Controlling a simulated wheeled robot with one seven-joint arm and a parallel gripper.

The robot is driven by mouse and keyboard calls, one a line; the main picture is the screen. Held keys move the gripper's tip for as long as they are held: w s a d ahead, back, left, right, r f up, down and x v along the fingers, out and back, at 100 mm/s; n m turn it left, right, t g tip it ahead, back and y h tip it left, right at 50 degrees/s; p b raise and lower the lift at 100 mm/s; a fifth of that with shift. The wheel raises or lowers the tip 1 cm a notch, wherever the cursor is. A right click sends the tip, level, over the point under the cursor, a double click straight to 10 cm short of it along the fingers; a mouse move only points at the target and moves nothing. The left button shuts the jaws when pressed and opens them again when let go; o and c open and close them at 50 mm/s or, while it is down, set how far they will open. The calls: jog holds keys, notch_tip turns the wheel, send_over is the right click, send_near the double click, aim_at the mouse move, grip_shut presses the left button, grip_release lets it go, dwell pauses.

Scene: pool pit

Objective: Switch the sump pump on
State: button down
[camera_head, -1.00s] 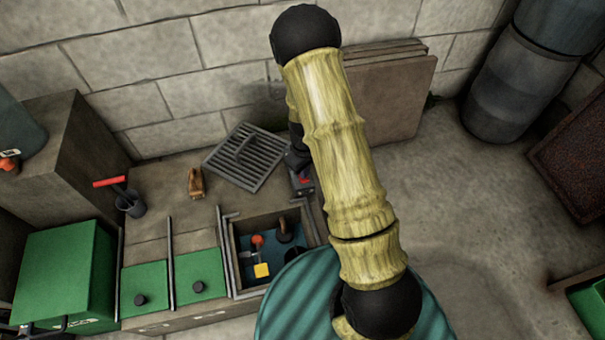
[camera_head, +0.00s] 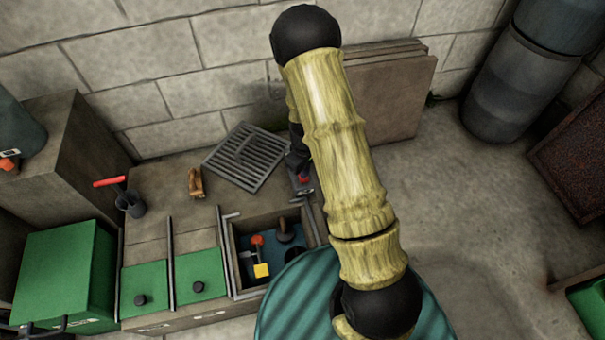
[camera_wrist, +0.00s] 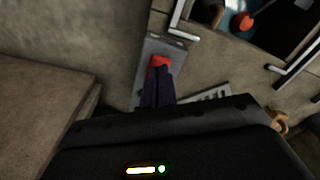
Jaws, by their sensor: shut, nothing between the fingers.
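A grey switch box (camera_wrist: 166,50) with a red switch (camera_wrist: 160,62) on top shows in the wrist view. In the head view the red switch (camera_head: 304,179) lies just right of the sump pit (camera_head: 233,262), partly behind my arm. My gripper (camera_wrist: 159,76) is shut and empty, its dark fingertips over the near edge of the red switch. I cannot tell whether they touch it, or which way the switch is set. The pit holds blue water, an orange float (camera_head: 257,240), a yellow block (camera_head: 261,270) and a dark rounded part (camera_head: 285,231), possibly the pump.
A grey grate (camera_head: 244,157) lies behind the pit, with a wooden brush-like object (camera_head: 195,182) to its left. A dark cup with a red-handled tool (camera_head: 131,204) stands further left. Green lids (camera_head: 200,272) lie beside the pit. Brown boards (camera_head: 385,97) lean on the wall.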

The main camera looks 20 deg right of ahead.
jog(key=shift+f+b, duration=0.5)
jog(key=shift+f, duration=0.45)
dwell(0.6)
jog(key=shift+r+p, duration=3.45)
jog(key=shift+r, duration=0.1)
jog(key=shift+r, duration=0.1)
jog(key=s+r+m+t+p, duration=0.1)
jog(key=s+r+m+p, duration=0.3)
jog(key=r, duration=0.7)
jog(key=s+r+t+p, duration=0.1)
jog(key=s+r+p, duration=0.1)
jog(key=s+r, duration=0.65)
jog(key=s+r+m+t+p, duration=0.1)
jog(key=s+r+m+p, duration=0.15)
jog(key=r, duration=1.05)
notch_tip(320, 180, up, 37)
jog(key=p, duration=3.8)
jog(key=shift+w+r, duration=0.15)
jog(key=shift+w, duration=0.15)
